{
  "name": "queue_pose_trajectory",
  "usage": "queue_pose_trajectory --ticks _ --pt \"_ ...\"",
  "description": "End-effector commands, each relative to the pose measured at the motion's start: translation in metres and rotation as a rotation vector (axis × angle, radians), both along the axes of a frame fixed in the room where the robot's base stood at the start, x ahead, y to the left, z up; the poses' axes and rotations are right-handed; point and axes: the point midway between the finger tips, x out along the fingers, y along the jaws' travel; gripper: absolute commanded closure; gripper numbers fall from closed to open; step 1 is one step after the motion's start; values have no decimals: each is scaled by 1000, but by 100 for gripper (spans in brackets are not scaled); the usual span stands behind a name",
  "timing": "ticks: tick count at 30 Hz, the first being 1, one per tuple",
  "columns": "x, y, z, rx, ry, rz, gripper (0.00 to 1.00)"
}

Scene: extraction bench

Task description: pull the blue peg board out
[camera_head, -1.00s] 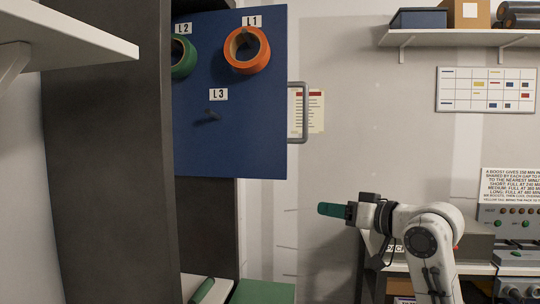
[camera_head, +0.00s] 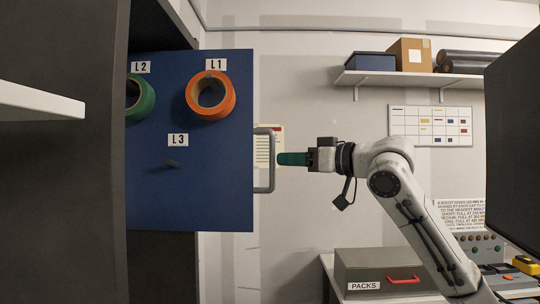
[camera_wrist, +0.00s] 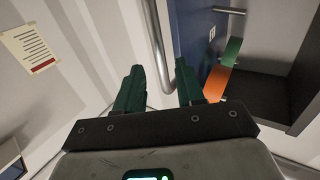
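The blue peg board (camera_head: 205,180) stands partly out of a dark cabinet at the left in the head view. It carries an orange ring (camera_head: 190,100) at L1 and a green ring (camera_head: 140,100) at L2; the L3 peg (camera_head: 172,163) is bare. A grey bar handle (camera_head: 270,160) is on its right edge. My gripper (camera_head: 280,159) points left, its green fingertips close beside the handle. In the wrist view the fingers (camera_wrist: 158,75) are open, and the handle (camera_wrist: 157,45) shows between them; contact cannot be told. The cabinet hides the board's left part.
A white shelf edge (camera_head: 40,102) juts in at the left. A grey PACKS box (camera_head: 375,270) is on a bench at lower right. A large dark panel (camera_head: 515,140) stands at the right.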

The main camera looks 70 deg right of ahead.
Motion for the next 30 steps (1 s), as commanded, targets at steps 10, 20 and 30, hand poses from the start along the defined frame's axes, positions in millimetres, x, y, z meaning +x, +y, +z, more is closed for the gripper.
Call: queue_pose_trajectory --ticks 10,20,30 --pt "51 -10 1 1 1 0 62" --pt "60 -12 0 0 -1 -1 62" --pt "60 -12 0 0 0 -1 85"
